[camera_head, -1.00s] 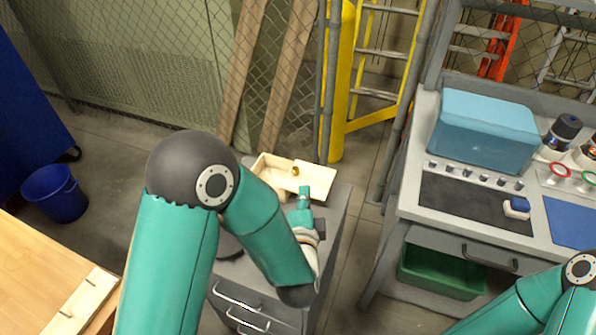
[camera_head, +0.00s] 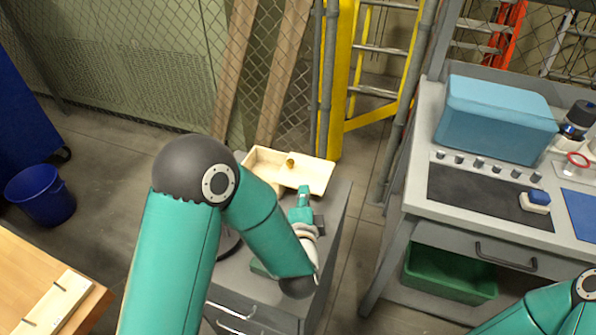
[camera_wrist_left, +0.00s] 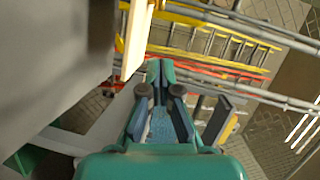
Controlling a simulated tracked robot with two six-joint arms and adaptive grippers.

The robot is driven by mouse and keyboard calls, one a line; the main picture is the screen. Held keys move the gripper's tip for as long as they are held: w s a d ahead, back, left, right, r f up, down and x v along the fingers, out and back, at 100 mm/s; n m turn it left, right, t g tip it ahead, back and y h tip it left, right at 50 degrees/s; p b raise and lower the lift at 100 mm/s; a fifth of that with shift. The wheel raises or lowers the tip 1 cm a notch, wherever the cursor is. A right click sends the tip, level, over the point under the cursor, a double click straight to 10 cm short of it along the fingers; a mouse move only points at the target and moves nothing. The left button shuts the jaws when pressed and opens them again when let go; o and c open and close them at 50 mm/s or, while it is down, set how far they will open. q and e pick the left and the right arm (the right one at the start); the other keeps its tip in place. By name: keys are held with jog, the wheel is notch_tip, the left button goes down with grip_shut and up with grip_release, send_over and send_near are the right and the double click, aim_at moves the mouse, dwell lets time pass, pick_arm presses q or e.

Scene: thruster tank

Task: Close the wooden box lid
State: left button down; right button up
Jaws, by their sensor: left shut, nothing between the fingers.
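The pale wooden box (camera_head: 253,165) sits on the grey drawer cabinet, its left part open from above. A flat pale panel, apparently the lid (camera_head: 316,174), lies at its right part, with a small brass knob (camera_head: 291,162) near it. Whether the panel is level or tilted is unclear. My left gripper (camera_head: 304,190) is shut and empty, its tip at the panel's front edge; I cannot tell if they touch. In the left wrist view the shut fingertips (camera_wrist_left: 160,64) are beside a pale wooden edge (camera_wrist_left: 136,38). My right gripper is out of view.
The grey cabinet (camera_head: 335,225) has little free top around the box. A chain-link fence and planks (camera_head: 285,80) stand behind. A workbench (camera_head: 400,190) with a blue bin (camera_head: 495,120) is at right, a wooden table (camera_head: 30,270) at lower left.

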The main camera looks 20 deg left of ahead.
aim_at(295, 177)
pick_arm(q)
jog(key=p+x, duration=0.1)
jog(key=x, duration=0.6)
jog(key=shift+w+a+f, duration=0.1)
jog(key=shift+w+a, duration=0.2)
jog(key=shift+a, duration=0.3)
jog(key=shift+w+a+f, duration=0.15)
jog(key=shift+w+a, duration=0.15)
jog(key=shift+a, duration=0.25)
jog(key=shift+w+a+f+p, duration=0.2)
jog(key=shift+w+a+p, duration=0.15)
jog(key=shift+a, duration=0.2)
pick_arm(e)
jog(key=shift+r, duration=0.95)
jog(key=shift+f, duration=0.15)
